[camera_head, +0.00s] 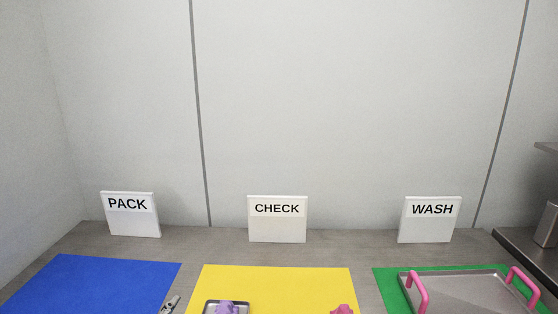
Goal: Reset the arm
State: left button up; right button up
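A small grey metallic part (171,304) pokes up at the bottom edge, between the blue mat and the yellow mat. It looks like the tip of my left gripper, but too little shows to be certain or to tell whether it is open or shut. My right gripper is not in view. No other part of either arm shows clearly.
A blue mat (85,287), yellow mat (275,283) and green mat (388,285) lie below PACK (131,218), CHECK (277,222) and WASH (430,223) signs. Purple (227,308) and pink (342,309) items are cut off. A pink-handled tray (465,280) covers the green mat.

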pick_arm(q)
jog(key=s+a+f+n+g, duration=0.35)
jog(key=s+f+g, duration=0.35)
jog(key=s+f, duration=0.6)
jog(key=s+d+f+n+g, duration=0.15)
jog(key=s+f+g, duration=0.45)
jog(key=s, duration=0.7)
jog(key=s+f+x, duration=0.1)
jog(key=s+x, duration=0.2)
jog(key=x, duration=0.9)
jog(key=s+x, duration=0.2)
jog(key=x, duration=1)
jog(key=s+a+f+g, duration=0.1)
jog(key=s+a+f, duration=0.1)
jog(key=s+f, duration=1.6)
jog(key=shift+a+f+g, duration=0.3)
jog(key=shift+a+f, duration=0.05)
jog(key=shift+a, duration=0.05)
jog(key=shift+s, duration=0.1)
